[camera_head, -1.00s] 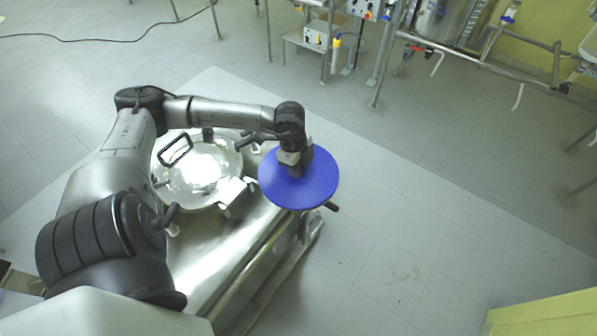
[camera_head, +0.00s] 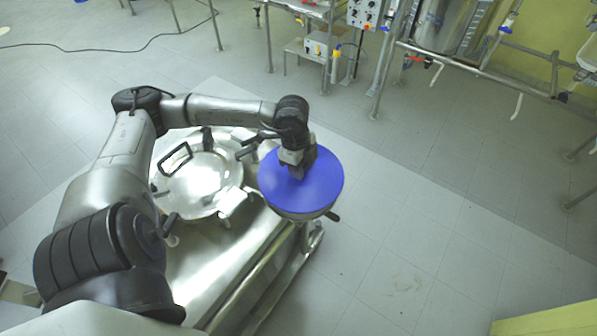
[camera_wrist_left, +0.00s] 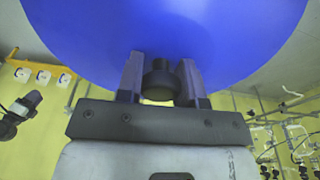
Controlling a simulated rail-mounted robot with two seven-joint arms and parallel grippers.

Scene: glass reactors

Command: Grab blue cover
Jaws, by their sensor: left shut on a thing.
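The blue cover (camera_head: 322,186) is a round flat disc at the right end of the metal machine in the head view. My left gripper (camera_head: 299,172) is over its middle, pointing down. In the left wrist view the blue cover (camera_wrist_left: 165,28) fills the top, and the gripper (camera_wrist_left: 161,82) has its two fingers on either side of a dark round knob (camera_wrist_left: 158,78) on the cover. It is shut on this knob. A metal rim (camera_head: 300,217) shows just under the cover's near edge; I cannot tell how large the gap is. My right gripper is out of view.
A shiny round lid (camera_head: 205,186) with a black handle (camera_head: 175,159) lies left of the cover on the machine, under my left arm. Frames with a control box (camera_head: 365,14) stand at the back. The floor (camera_head: 440,215) to the right is clear.

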